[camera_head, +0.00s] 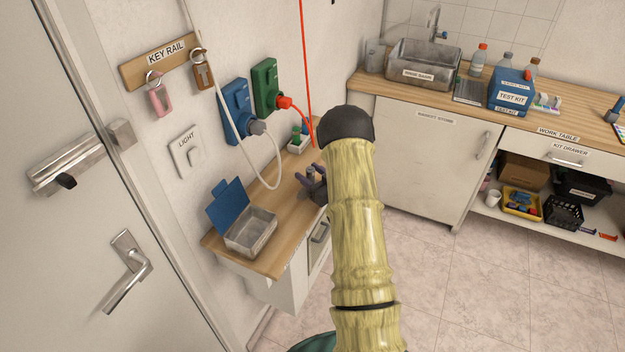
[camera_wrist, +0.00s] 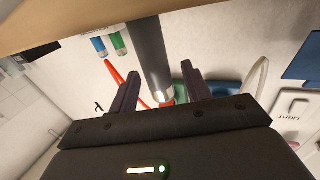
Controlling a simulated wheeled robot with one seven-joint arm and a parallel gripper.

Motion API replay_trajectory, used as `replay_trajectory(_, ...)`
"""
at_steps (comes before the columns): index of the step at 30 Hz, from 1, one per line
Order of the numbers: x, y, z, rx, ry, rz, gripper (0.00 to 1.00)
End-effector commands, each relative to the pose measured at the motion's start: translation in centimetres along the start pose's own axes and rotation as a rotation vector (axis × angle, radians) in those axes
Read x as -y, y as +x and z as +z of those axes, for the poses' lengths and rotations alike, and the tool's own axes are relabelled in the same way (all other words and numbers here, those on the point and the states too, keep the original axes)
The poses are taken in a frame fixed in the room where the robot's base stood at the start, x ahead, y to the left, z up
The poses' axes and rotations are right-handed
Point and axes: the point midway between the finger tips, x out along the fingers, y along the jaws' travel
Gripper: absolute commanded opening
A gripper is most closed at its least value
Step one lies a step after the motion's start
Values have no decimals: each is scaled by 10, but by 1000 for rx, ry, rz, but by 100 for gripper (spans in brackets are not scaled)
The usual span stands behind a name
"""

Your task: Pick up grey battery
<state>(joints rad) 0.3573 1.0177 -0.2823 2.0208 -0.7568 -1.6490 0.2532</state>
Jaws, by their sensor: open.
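The grey battery (camera_wrist: 152,60) is a dark grey cylinder with a silver end, seen large in the wrist view. Its silver end lies between the two fingers of my gripper (camera_wrist: 160,92), with a gap showing on each side. My gripper is open. In the head view my gripper (camera_head: 314,182) is over the wooden counter of the small cabinet, partly behind my arm. I cannot make out the grey battery in that view.
A blue battery (camera_wrist: 98,45) and a green battery (camera_wrist: 119,42) are beside the grey one. A metal box (camera_head: 250,233) with a raised blue lid sits on the counter (camera_head: 273,262). A white cable (camera_head: 277,172) and red cable (camera_head: 305,75) hang near the wall sockets.

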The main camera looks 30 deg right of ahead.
Motion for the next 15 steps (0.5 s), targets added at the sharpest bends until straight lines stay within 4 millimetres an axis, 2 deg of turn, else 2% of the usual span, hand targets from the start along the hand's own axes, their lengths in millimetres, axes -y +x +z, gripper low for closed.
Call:
replay_trajectory(2,0,0,0,0,0,0,44)
replay_trajectory(6,0,0,0,0,0,0,17)
replay_trajectory(9,0,0,0,0,0,0,0)
replay_trajectory(15,-1,-1,0,0,0,2,0)
